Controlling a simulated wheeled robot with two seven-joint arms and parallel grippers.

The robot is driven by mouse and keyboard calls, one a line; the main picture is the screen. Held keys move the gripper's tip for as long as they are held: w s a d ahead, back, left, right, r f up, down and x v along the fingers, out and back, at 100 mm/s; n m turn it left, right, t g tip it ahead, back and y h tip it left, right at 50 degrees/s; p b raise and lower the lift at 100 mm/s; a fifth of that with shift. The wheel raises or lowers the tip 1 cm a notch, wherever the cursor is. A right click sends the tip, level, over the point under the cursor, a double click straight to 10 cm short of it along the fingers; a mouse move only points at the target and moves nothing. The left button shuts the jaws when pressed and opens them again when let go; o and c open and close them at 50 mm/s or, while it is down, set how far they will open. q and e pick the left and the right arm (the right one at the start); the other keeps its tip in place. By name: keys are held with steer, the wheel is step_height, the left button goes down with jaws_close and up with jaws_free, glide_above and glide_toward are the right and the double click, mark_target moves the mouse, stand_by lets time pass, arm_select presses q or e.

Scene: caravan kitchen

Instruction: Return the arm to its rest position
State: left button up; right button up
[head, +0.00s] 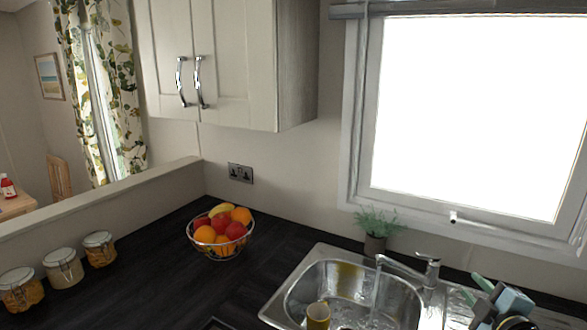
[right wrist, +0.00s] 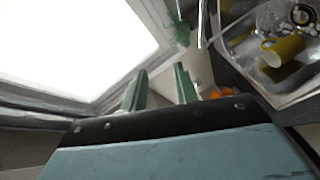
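My right gripper (head: 485,283) is at the lower right of the head view, over the right side of the sink area. In the right wrist view its two green fingers (right wrist: 160,80) stand apart with nothing between them. My left gripper is not in view. A yellow mug (head: 318,316) is in the steel sink (head: 300,290), apart from my right gripper; it also shows in the right wrist view (right wrist: 283,50).
The tap (head: 405,268) and a potted plant (head: 375,240) stand behind the sink, below the window. A fruit bowl (head: 220,247) and several jars (head: 63,270) stand on the dark worktop (head: 150,275). A cabinet (head: 230,65) hangs above. The worktop between jars and bowl is clear.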

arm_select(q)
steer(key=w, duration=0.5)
arm_select(e)
steer(key=s+a+f+m+g, duration=0.45)
steer(key=s+a+f, duration=0.3)
steer(key=f, duration=0.25)
steer(key=s+a+f+m+g, duration=0.1)
steer(key=s+a+m+g, duration=0.15)
steer(key=s, duration=0.55)
steer(key=s+a+f+m+g+y, duration=0.1)
steer(key=s+a+f+m+g, duration=0.2)
steer(key=s, duration=0.4)
steer(key=s+a+m+g, duration=0.1)
steer(key=s+a+g, duration=0.2)
steer(key=s+a, duration=0.35)
steer(key=s+d+f+g+b, duration=0.2)
steer(key=f+b, duration=0.5)
steer(key=f, duration=2.7)
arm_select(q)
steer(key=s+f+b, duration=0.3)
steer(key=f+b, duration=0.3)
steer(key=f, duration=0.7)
arm_select(e)
steer(key=s+d+f, duration=0.3)
steer(key=s+f, duration=1.4)
steer(key=f, duration=0.2)
steer(key=shift+n, duration=0.4)
